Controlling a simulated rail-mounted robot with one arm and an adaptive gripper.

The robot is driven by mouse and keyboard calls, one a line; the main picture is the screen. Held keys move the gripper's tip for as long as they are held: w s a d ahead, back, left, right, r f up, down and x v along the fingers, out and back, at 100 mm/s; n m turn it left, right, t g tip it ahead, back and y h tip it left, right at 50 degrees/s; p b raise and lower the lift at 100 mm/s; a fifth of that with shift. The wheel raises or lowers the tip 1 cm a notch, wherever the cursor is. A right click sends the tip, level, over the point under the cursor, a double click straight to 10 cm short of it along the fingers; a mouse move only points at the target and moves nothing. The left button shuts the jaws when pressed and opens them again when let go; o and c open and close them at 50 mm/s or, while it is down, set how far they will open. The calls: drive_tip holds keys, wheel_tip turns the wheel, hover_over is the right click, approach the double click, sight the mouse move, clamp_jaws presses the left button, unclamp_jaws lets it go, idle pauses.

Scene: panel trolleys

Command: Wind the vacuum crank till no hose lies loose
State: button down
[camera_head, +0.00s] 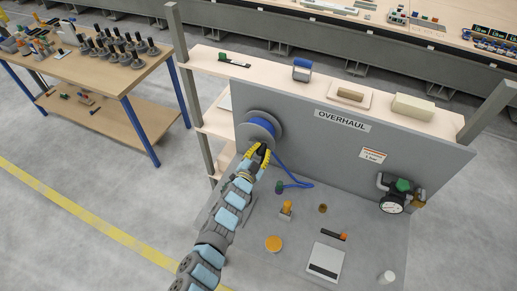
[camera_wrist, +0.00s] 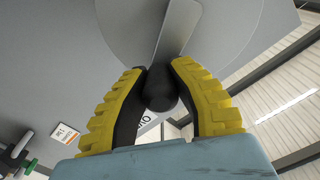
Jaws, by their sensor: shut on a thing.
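A hose reel (camera_head: 261,127) with blue hose wound on it is mounted at the left end of the grey upright panel (camera_head: 310,140). A length of blue hose (camera_head: 297,183) hangs from the reel and lies in a loose bend on the grey shelf, ending near a small green piece. My gripper (camera_head: 259,152), with yellow ridged fingers, is at the front of the reel. In the wrist view it is shut on the dark round crank knob (camera_wrist: 161,90), on the grey crank arm (camera_wrist: 176,35). The reel's face (camera_wrist: 220,25) fills the top of that view.
The grey shelf (camera_head: 262,222) holds an orange disc (camera_head: 273,243), a white-and-black plate (camera_head: 325,262), a white cylinder (camera_head: 387,277) and small parts. A pressure gauge (camera_head: 391,203) sits at the panel's right. A wooden table (camera_head: 130,75) stands to the left.

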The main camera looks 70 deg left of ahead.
drive_tip(key=shift+s+f+b, duration=0.25)
drive_tip(key=shift+f+b, duration=0.05)
drive_tip(key=shift+f, duration=1)
drive_tip(key=c, duration=1.4)
unclamp_jaws()
drive_tip(key=shift+f, duration=0.1)
drive_tip(key=o, duration=0.6)
drive_tip(key=shift+s+a, duration=0.3)
drive_tip(key=shift+s, duration=0.05)
drive_tip(key=shift+w+d+r, duration=0.2)
drive_tip(key=shift+w+r, duration=0.05)
drive_tip(key=shift+s+d+r+p, duration=0.1)
drive_tip(key=shift+s+d+p, duration=0.1)
drive_tip(key=shift+d+p, duration=0.2)
drive_tip(key=p+v, duration=0.3)
drive_tip(key=v, duration=0.3)
drive_tip(key=shift+w+d, duration=0.1)
drive_tip(key=shift+w, duration=0.05)
